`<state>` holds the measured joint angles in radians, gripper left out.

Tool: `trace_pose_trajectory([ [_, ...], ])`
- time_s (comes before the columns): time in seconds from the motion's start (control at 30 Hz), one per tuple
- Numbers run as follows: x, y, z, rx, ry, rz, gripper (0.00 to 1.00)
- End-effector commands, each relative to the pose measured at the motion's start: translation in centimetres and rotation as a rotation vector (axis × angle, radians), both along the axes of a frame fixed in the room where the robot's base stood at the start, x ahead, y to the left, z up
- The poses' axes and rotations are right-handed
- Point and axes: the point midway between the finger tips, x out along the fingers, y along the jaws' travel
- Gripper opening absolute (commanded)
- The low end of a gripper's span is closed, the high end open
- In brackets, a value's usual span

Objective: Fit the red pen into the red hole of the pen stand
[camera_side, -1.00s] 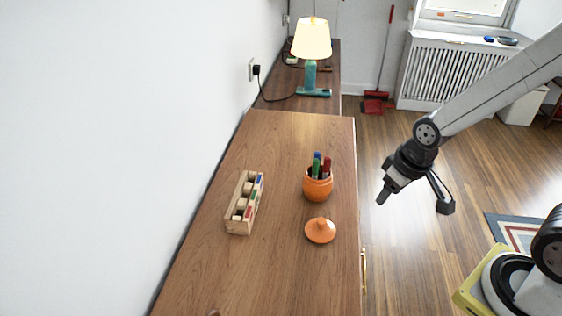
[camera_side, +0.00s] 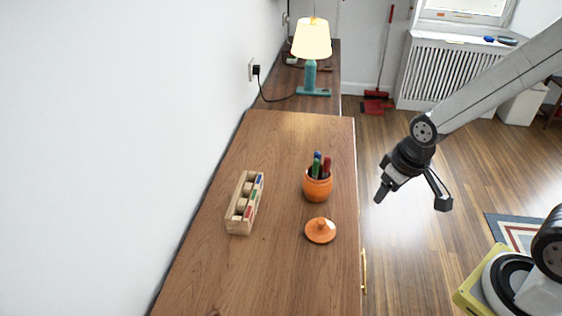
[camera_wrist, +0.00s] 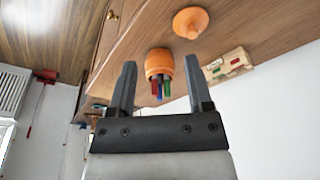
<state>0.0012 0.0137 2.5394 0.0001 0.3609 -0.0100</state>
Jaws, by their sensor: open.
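An orange pot (camera_side: 318,187) stands on the wooden cabinet top and holds a red pen (camera_side: 327,166), a blue pen (camera_side: 317,157) and a green pen (camera_side: 315,171). The wooden pen stand (camera_side: 245,203), with coloured marks, lies to the left of the pot. Its red mark (camera_side: 249,212) is near the front end. My gripper (camera_side: 411,198) is open and empty, off the right edge of the cabinet and to the right of the pot. In the wrist view, the pot (camera_wrist: 159,63) and the red pen (camera_wrist: 154,88) show between the fingers of my gripper (camera_wrist: 162,88).
An orange lid (camera_side: 320,231) lies on the cabinet top (camera_side: 262,270) in front of the pot. A teal lamp (camera_side: 311,75) stands behind on a lower surface. A white wall (camera_side: 120,120) borders the left side. The cabinet's front part is clear.

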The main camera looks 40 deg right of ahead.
Motion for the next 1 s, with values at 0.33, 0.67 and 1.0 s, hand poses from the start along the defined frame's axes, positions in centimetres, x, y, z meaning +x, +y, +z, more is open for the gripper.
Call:
trace_pose_trajectory([
  [0.33, 5.9, -0.6, 0.2, -0.02, 0.053, 0.084, 0.65],
  [0.67, 13.4, -1.7, -0.3, -0.038, 0.128, 0.207, 0.65],
  [1.0, 19.7, -3.0, -1.9, -0.044, 0.199, 0.331, 0.65],
])
